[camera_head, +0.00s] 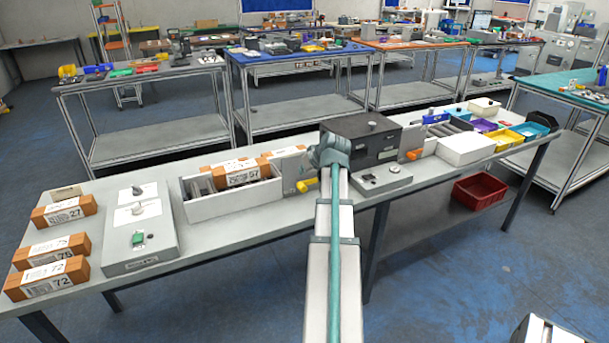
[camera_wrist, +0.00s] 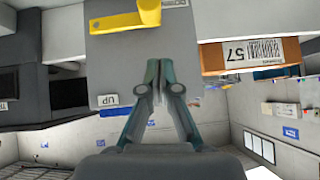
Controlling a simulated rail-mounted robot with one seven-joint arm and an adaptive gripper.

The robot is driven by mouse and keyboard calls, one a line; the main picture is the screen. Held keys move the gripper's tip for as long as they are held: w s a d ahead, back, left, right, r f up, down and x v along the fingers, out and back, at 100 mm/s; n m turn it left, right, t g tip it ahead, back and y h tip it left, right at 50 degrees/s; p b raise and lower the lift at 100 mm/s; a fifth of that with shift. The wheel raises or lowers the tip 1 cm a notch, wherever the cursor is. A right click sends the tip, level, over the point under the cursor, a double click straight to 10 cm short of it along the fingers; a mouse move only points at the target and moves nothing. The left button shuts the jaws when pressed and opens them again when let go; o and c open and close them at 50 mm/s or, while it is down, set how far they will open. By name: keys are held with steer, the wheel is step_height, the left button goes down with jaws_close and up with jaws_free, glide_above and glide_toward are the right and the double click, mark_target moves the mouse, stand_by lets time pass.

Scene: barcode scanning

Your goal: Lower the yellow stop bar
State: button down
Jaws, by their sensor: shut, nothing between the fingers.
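The yellow stop bar (camera_head: 307,185) is on a grey upright plate (camera_head: 290,168) at the right end of a white box on the long table. An "UP" label (camera_wrist: 108,100) is on the plate, apart from the bar. My gripper (camera_wrist: 160,70) is shut and empty in front of the plate, apart from the bar in the picture; the depth gap is unclear. In the head view my arm hides the gripper's fingers.
The white box (camera_head: 235,200) holds orange-brown packages, one labelled 57 (camera_head: 240,178). A small grey panel (camera_head: 382,180) sits in front of the machine.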

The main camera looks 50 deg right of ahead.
steer(key=v, duration=0.8)
steer(key=shift+s+a, duration=0.2)
steer(key=shift+a, duration=0.2)
steer(key=s+a+f+g+y+b, duration=0.15)
steer(key=a+f, duration=0.25)
steer(key=f, duration=0.7)
steer(key=a+f+n+g+y+p, duration=0.2)
steer(key=a+f+g+y, duration=0.35)
steer(key=a+f, duration=2.45)
steer(key=s+a+f+n+g+h, duration=0.15)
steer(key=s+a+f+g, duration=0.35)
steer(key=s+a+f, duration=0.6)
steer(key=s+a+f+n+g+h+p, duration=0.1)
steer(key=s+a+f, duration=0.1)
steer(key=s, duration=0.5)
steer(key=s+a+f+n+g+h, duration=0.1)
steer(key=s+a+f+g, duration=0.1)
steer(key=s+a, duration=0.3)
steer(key=s+f, duration=0.1)
steer(key=s, duration=0.1)
steer(key=shift+s+a+f+p, duration=0.15)
steer(key=shift+s+f+p, duration=0.1)
steer(key=shift+f+p, duration=0.1)
